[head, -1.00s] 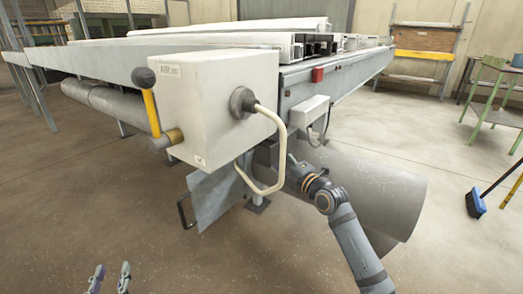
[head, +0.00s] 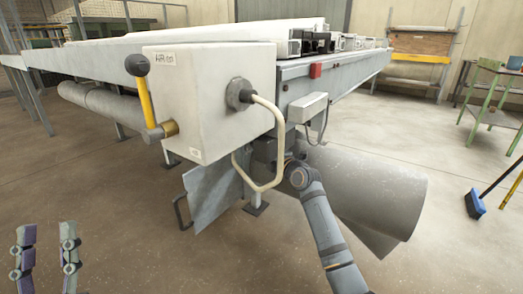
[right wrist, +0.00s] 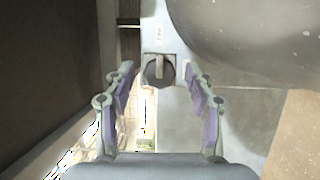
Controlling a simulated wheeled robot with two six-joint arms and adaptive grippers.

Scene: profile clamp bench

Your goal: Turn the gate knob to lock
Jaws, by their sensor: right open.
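The gate knob (right wrist: 159,71) shows in the right wrist view as a dark round disc with an upright grey grip bar, on a pale plate under a small label. My right gripper (right wrist: 158,80) is open, with one finger to each side of the knob in that picture; I cannot tell whether they touch it. In the head view my right arm reaches under the bench's front corner, and its fingers and the knob are hard to make out there. My left gripper (head: 48,230) is open and empty at the bottom left.
A pale box (head: 210,100) with a yellow lever (head: 147,103) hangs on the bench end. Its looping cable (head: 278,150) passes close to my right wrist. Floor is clear at the front left.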

